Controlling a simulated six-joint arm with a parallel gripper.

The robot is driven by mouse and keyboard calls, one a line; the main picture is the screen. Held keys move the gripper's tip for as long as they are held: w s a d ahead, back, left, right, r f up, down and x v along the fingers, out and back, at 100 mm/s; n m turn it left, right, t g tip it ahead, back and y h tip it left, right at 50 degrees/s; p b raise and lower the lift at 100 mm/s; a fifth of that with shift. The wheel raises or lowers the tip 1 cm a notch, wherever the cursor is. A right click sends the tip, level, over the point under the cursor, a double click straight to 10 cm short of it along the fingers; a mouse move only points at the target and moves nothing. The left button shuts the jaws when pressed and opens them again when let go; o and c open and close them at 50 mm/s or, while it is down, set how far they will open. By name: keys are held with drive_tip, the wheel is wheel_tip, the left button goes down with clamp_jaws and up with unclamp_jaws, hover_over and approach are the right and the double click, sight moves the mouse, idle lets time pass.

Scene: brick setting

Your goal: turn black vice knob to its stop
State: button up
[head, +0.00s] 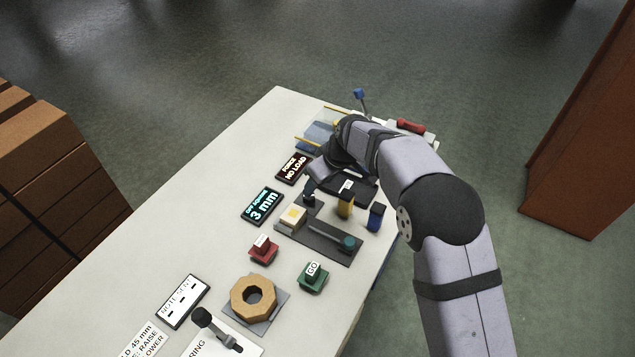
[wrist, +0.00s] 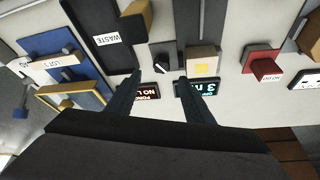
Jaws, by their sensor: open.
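A small black knob (wrist: 162,62) with a white pointer mark shows in the wrist view, beside the cream block (wrist: 203,58) with a yellow square. My gripper (wrist: 159,74) is open, with one finger on each side of the knob in that picture. I cannot tell whether either finger touches it. A dark base plate (head: 312,236) with a teal knob (head: 348,242) lies beside the block.
A red button (head: 263,249) and a green GO button (head: 313,277) stand nearer. Two displays (head: 263,204) read 3 mm and NO LOAD. A yellow block (head: 345,205) and a blue block (head: 376,216) stand right of the gripper. A wooden ring (head: 253,299) lies in front.

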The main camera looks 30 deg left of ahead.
drive_tip(key=s+a+f+n+b, duration=0.1)
drive_tip(key=s+a, duration=0.1)
drive_tip(key=s+a+n+b, duration=0.1)
drive_tip(key=s+a, duration=0.2)
drive_tip(key=s+a+f+n+b, duration=0.1)
drive_tip(key=s+a+b, duration=0.1)
drive_tip(key=s, duration=0.1)
drive_tip(key=shift+a+f, duration=0.2)
drive_tip(key=shift+f, duration=0.15)
drive_tip(key=shift+w+r+t+h, duration=0.2)
drive_tip(key=shift+t+h, duration=0.1)
drive_tip(key=shift+h, duration=0.1)
drive_tip(key=w+d+m, duration=0.1)
drive_tip(key=m, duration=0.1)
drive_tip(key=w+d+r+m+t+h, duration=0.1)
drive_tip(key=w+m, duration=0.1)
drive_tip(key=m, duration=0.1)
drive_tip(key=w+d+m+t, duration=0.1)
drive_tip(key=m, duration=0.2)
drive_tip(key=shift+w+d+r+h, duration=0.35)
drive_tip(key=shift+r+h, duration=0.05)
drive_tip(key=m, duration=0.3)
drive_tip(key=d+m, duration=0.1)
drive_tip(key=m, duration=0.1)
drive_tip(key=shift+w+m, duration=0.15)
drive_tip(key=shift+m, duration=0.25)
drive_tip(key=shift+p+x, duration=0.85)
drive_tip(key=shift+x, duration=2.85)
drive_tip(key=shift+w, duration=0.1)
